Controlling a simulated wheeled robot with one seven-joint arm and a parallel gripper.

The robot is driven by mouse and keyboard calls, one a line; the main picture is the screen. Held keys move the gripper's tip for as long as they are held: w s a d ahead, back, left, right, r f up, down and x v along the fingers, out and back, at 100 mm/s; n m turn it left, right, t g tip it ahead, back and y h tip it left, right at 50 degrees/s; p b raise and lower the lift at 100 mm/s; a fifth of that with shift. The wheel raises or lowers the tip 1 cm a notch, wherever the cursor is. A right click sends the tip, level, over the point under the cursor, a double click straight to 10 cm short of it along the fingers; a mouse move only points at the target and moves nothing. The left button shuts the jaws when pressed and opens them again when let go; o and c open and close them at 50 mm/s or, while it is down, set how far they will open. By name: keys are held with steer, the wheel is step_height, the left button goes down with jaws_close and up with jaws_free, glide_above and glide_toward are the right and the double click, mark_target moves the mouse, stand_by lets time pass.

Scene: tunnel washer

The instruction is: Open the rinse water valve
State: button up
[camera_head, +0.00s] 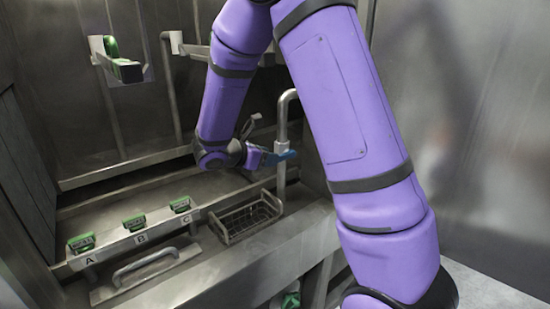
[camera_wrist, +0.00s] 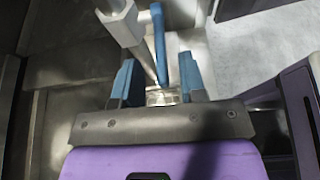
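A blue lever (camera_head: 282,157) sits on a grey upright pipe (camera_head: 282,128) with a bent top, right of centre in the head view. No readable label marks it as the rinse water valve. In the wrist view the lever (camera_wrist: 159,45) stands lengthwise, its near end level with the gap between the fingers, beside the slanting pipe (camera_wrist: 126,25). My gripper (camera_wrist: 158,82) is open, with a blue finger on either side of the lever and a visible gap to each. In the head view my gripper (camera_head: 258,156) is beside the lever; its fingertips are hard to make out.
Green handles marked A (camera_head: 82,242), B (camera_head: 134,222) and C (camera_head: 180,204) line a metal ledge at lower left. A wire basket (camera_head: 246,217) is right of them. A green-handled valve (camera_head: 122,65) is on the back wall. Another green part (camera_head: 290,300) is low down.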

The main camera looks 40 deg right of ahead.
mark_target(281, 158)
steer(key=shift+x, duration=1.55)
jaws_close()
